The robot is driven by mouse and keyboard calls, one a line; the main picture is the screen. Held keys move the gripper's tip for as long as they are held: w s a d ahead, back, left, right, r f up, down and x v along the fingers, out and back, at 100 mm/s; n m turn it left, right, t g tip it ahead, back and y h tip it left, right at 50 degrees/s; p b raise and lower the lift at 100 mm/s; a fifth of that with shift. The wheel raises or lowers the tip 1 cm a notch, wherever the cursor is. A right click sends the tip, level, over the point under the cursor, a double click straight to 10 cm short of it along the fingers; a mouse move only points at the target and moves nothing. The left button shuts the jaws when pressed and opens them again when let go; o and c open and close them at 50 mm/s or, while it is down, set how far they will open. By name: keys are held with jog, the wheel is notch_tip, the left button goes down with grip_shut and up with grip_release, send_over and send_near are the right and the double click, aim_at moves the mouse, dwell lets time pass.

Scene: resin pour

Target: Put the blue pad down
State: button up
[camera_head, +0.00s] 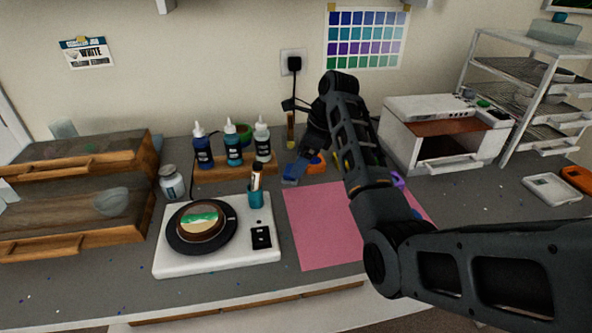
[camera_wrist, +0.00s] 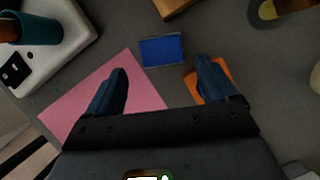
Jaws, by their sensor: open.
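The blue pad (camera_head: 292,173) lies on the grey counter, just beyond the far edge of the pink mat (camera_head: 312,228). In the wrist view the blue pad (camera_wrist: 162,50) lies ahead of my fingertips, beside a corner of the pink mat (camera_wrist: 75,105). My gripper (camera_wrist: 162,70) is open with nothing between its fingers. The pad looks clear of both fingers. In the head view my gripper (camera_head: 312,143) is above the back of the counter, partly hidden by my arm.
An orange item (camera_head: 316,164) lies right of the pad, partly under my right finger in the wrist view (camera_wrist: 222,78). A wooden rack (camera_head: 225,172) with bottles stands left. A white oven (camera_head: 455,145) stands right.

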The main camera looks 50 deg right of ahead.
jog(key=v, duration=0.7)
jog(key=shift+r+p, duration=0.35)
jog(key=shift+p, duration=0.1)
jog(key=shift+d, duration=0.15)
jog(key=shift+s, duration=0.15)
